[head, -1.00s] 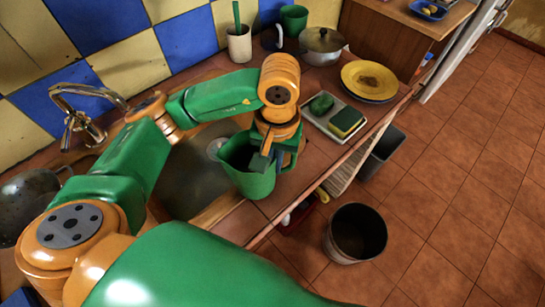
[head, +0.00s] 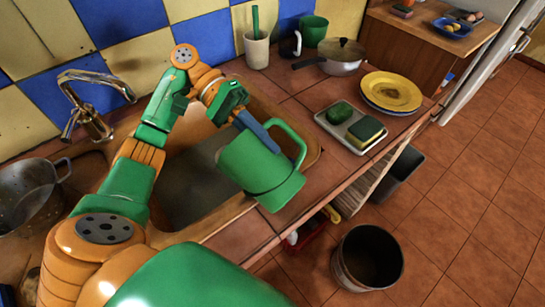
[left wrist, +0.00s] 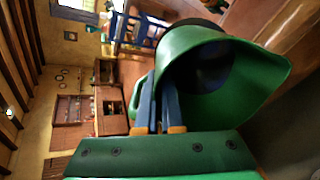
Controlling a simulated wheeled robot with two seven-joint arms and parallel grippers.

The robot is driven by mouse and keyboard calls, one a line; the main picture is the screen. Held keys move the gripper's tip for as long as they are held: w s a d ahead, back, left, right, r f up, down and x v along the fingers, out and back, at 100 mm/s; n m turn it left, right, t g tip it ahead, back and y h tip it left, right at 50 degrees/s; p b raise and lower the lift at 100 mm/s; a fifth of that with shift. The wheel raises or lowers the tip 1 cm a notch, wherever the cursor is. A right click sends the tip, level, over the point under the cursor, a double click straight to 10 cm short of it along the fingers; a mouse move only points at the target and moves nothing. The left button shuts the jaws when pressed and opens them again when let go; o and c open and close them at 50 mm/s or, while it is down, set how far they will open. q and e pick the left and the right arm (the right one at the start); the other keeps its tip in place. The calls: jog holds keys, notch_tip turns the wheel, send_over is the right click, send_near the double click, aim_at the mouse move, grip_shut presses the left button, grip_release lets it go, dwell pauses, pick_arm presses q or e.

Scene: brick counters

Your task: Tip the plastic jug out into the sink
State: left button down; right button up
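The green plastic jug (head: 262,172) is held in the air over the sink's right rim and the counter edge. It is tilted, with its mouth toward the sink (head: 185,195) and its handle on the right. My left gripper (head: 262,138) has its blue fingers close together on the jug near its rim. In the left wrist view the jug (left wrist: 225,95) shows its open mouth and dark inside, with the fingers (left wrist: 158,100) against its near side. I cannot see any contents clearly. My right gripper is not in view.
A tap (head: 95,115) stands behind the sink and a colander (head: 30,195) lies at the left. A bin (head: 367,257) is on the floor.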

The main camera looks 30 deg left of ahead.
pick_arm(q)
jog(key=a+f+h+b, duration=0.1)
jog(key=b, duration=0.2)
jog(key=a+f+h+b, duration=0.1)
jog(key=a+b, duration=0.1)
jog(key=b, duration=0.1)
jog(key=shift+w+a+f+h, duration=0.15)
jog(key=shift+w+f+h, duration=0.05)
jog(key=shift+w+h, duration=0.2)
jog(key=shift+a+r+g+b, duration=0.15)
jog(key=shift+g+b, duration=0.15)
jog(key=shift+b, duration=0.2)
jog(key=shift+r, duration=0.1)
jog(key=shift+s, duration=0.1)
jog(key=shift+f+h+b, duration=0.25)
jog(key=shift+h+b, duration=0.05)
jog(key=shift+b, duration=0.45)
jog(key=h+b, duration=0.1)
jog(key=b, duration=0.2)
jog(key=shift+r+h, duration=0.1)
jog(key=shift+h, duration=0.3)
jog(key=shift+r, duration=0.1)
jog(key=shift+r, duration=0.15)
